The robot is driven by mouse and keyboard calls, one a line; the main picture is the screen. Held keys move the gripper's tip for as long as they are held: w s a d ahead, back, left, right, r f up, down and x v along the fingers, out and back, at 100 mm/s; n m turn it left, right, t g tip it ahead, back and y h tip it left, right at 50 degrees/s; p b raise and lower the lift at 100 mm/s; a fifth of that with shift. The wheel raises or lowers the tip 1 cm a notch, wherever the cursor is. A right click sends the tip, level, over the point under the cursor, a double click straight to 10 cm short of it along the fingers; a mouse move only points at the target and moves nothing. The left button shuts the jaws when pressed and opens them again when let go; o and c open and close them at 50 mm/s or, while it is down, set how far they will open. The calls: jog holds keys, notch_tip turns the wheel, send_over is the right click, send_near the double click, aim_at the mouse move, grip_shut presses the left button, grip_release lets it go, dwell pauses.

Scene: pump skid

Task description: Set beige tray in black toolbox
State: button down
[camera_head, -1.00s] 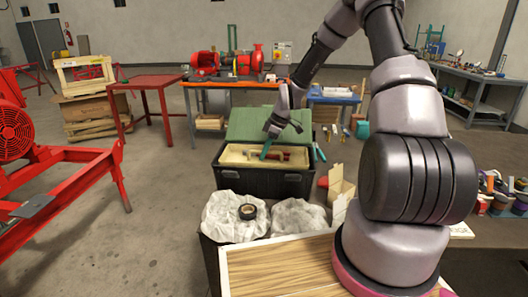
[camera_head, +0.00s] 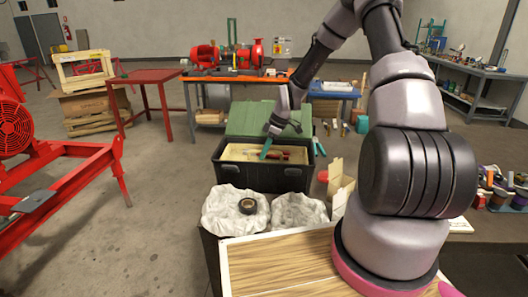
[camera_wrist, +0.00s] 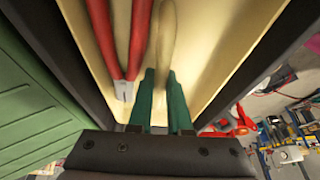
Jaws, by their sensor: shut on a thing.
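The beige tray (camera_head: 232,149) sits down inside the open black toolbox (camera_head: 262,181), with its rim at or a little below the toolbox's rim as far as I can tell. Red-handled pliers (camera_wrist: 117,48) lie in the tray (camera_wrist: 212,30). My gripper (camera_head: 265,153) reaches down into the tray from above. In the wrist view its teal fingers (camera_wrist: 160,78) are shut on the tray's raised beige middle handle (camera_wrist: 166,35). Dark toolbox walls (camera_wrist: 258,62) run along both sides of the tray. The tray's underside is hidden.
The toolbox's green lid (camera_head: 258,118) stands open behind it. Two bins lined with white plastic (camera_head: 225,215) stand in front, one holding a black tape roll (camera_head: 247,205). An open cardboard box (camera_head: 340,178) is to the right. Open floor lies left.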

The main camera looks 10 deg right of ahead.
jog(key=c, duration=0.8)
grip_release()
jog(key=shift+o, duration=0.2)
jog(key=v, duration=1.1)
